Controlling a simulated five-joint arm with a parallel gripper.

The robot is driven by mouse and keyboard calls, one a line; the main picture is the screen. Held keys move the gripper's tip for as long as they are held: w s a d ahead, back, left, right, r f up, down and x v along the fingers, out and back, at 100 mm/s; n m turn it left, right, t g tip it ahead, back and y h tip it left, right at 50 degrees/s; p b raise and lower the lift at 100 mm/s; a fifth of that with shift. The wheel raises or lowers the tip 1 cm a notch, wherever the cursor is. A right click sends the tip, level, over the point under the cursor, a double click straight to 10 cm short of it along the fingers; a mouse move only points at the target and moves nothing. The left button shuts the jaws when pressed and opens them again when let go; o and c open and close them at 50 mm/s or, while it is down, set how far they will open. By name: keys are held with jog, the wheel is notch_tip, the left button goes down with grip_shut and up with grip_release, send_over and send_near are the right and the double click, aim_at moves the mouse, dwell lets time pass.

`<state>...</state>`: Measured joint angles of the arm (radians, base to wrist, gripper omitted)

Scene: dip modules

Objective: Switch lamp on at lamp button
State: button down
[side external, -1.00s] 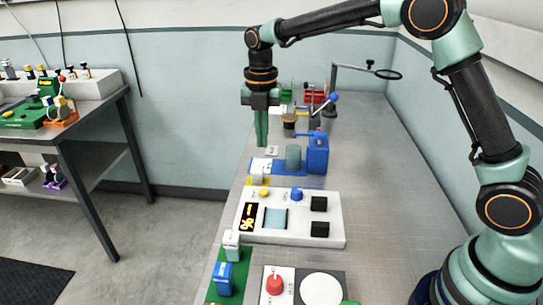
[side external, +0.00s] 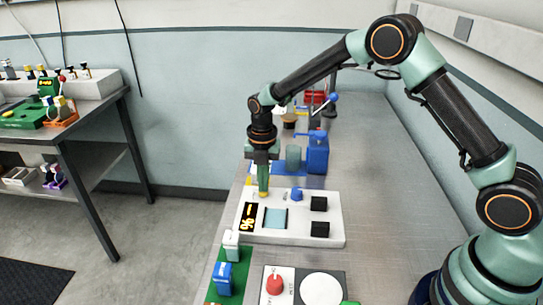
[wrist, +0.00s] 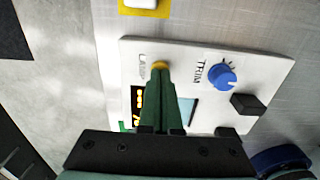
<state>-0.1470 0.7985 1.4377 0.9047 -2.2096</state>
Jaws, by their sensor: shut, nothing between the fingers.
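The lamp button is a small yellow round button on a white panel (side external: 330,236), beside the printed word LAMP. In the wrist view the button (wrist: 160,64) shows just past my fingertips, partly hidden by them. My gripper (side external: 264,190) has green fingers, is shut and empty, and points down right over the button. I cannot tell whether the tips touch it. The panel also has a yellow-lit dark display (side external: 249,217) and a pale blue window (side external: 275,218), which the fingers partly cover in the wrist view.
A blue TRIM knob (wrist: 222,75) and black blocks (side external: 319,204) stand on the panel to the right. A blue module (side external: 317,155) and a grey-blue cylinder (side external: 293,157) are behind. A red knob (side external: 275,283) is in front. The bench is clear to the right.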

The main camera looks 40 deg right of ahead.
jog(key=shift+s+f, duration=0.1)
jog(key=shift+f, duration=1)
jog(key=shift+r, duration=0.1)
notch_tip(320, 180, up, 15)
jog(key=shift+w, duration=0.3)
